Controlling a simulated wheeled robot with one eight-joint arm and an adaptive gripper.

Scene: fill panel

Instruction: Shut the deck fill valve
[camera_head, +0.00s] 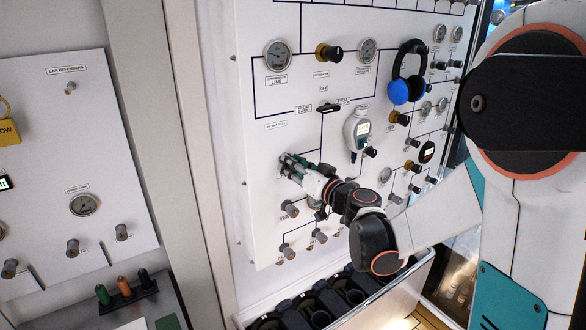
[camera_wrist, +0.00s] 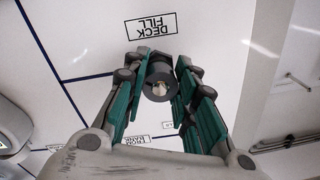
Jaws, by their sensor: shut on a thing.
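The deck fill valve (camera_wrist: 158,82) is a round dark knob on the white panel, seen in the wrist view just below a label reading DECK FILL (camera_wrist: 151,27), which appears upside down. My gripper (camera_wrist: 160,88) has its teal-padded fingers on both sides of the knob and is shut on it. In the head view my gripper (camera_head: 292,166) reaches the panel's left part, and its fingers hide the knob there.
The white panel (camera_head: 300,100) carries gauges, several other knobs, a black selector handle (camera_head: 328,108) and a hanging blue headset (camera_head: 405,80). Below the gripper are more knobs (camera_head: 290,209). A bin of dark items (camera_head: 320,305) sits beneath the panel.

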